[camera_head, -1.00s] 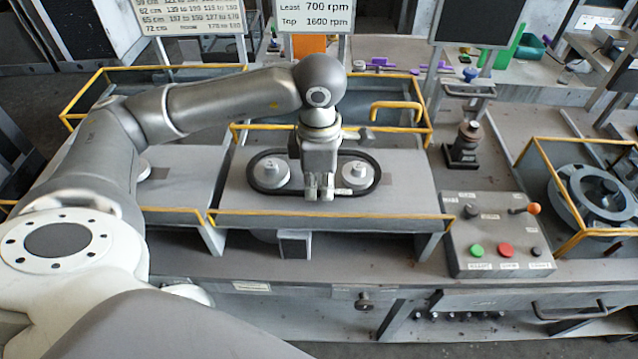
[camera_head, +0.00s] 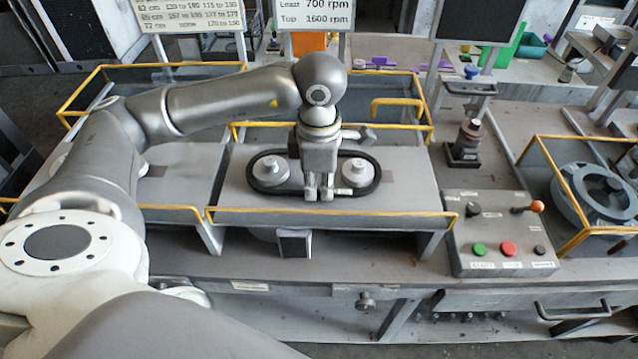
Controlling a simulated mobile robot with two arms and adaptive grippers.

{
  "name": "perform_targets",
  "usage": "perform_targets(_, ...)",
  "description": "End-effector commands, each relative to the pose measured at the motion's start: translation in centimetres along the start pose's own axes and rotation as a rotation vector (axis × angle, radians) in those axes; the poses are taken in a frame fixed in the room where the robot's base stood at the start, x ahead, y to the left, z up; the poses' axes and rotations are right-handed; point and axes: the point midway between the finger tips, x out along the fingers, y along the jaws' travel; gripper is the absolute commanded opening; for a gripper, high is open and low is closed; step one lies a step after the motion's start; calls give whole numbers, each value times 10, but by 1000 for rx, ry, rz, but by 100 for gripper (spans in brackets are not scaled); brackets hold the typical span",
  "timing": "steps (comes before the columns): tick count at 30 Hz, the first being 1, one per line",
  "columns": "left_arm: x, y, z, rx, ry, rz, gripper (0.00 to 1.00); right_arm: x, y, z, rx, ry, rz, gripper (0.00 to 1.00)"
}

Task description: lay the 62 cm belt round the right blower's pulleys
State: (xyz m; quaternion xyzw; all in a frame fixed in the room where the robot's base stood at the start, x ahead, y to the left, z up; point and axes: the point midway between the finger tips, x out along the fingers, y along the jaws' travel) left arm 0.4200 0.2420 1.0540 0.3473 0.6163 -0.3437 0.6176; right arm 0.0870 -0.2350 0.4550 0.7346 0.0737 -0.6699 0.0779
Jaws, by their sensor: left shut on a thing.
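A black belt (camera_head: 374,182) lies as a long loop around two grey pulleys on the right blower's deck (camera_head: 410,190). The left pulley (camera_head: 268,170) and the right pulley (camera_head: 358,172) both stand inside the loop. My left gripper (camera_head: 318,194) points down between the pulleys, with its fingertips at the near run of the belt. It is shut on the belt; its fingers hide that stretch. Whether the belt sits fully down in the pulley grooves cannot be told. My right gripper is not in view.
Yellow guard rails (camera_head: 335,213) border the deck at front and back. A control box (camera_head: 500,232) with green and red buttons stands to the right. Signs (camera_head: 316,15) stand behind. A round housing (camera_head: 598,192) sits in a yellow frame at far right.

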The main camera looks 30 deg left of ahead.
Motion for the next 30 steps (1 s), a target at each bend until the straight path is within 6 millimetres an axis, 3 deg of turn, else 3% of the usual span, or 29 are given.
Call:
perform_targets(4,0,0,0,0,0,1,0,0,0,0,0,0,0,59)
perform_targets(5,0,0,0,0,0,1,12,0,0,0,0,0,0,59)
perform_targets(10,0,0,0,0,0,1,34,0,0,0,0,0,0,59)
perform_targets(20,-1,0,0,0,0,0,34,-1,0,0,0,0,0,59)
perform_targets(30,-16,0,0,0,-1,2,34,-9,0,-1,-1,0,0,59)
